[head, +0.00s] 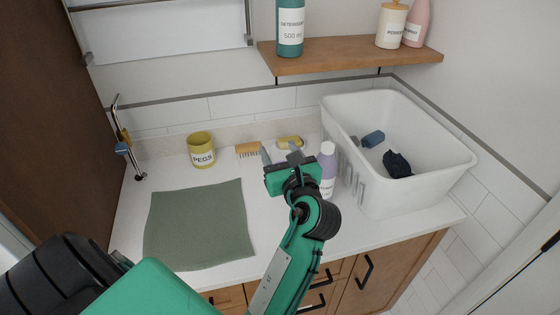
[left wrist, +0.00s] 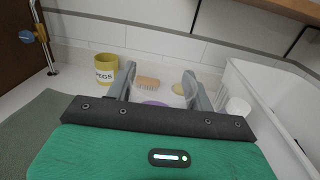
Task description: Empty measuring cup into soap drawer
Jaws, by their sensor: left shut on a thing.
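My left gripper (head: 281,156) is over the white counter, left of a lilac bottle (head: 328,168) with a white label. In the left wrist view, the two fingers of this gripper (left wrist: 158,90) stand apart, with a lilac thing (left wrist: 155,103) between them. I see no soap drawer in either view. My right gripper is not in view.
A white basket (head: 440,138) with dark cloth items stands at right. A yellow pegs pot (head: 201,150), a wooden brush (head: 248,150) and a yellow item (head: 290,142) stand along the back. A green mat (head: 200,225) lies at left. A wooden shelf (head: 345,57) holds bottles above.

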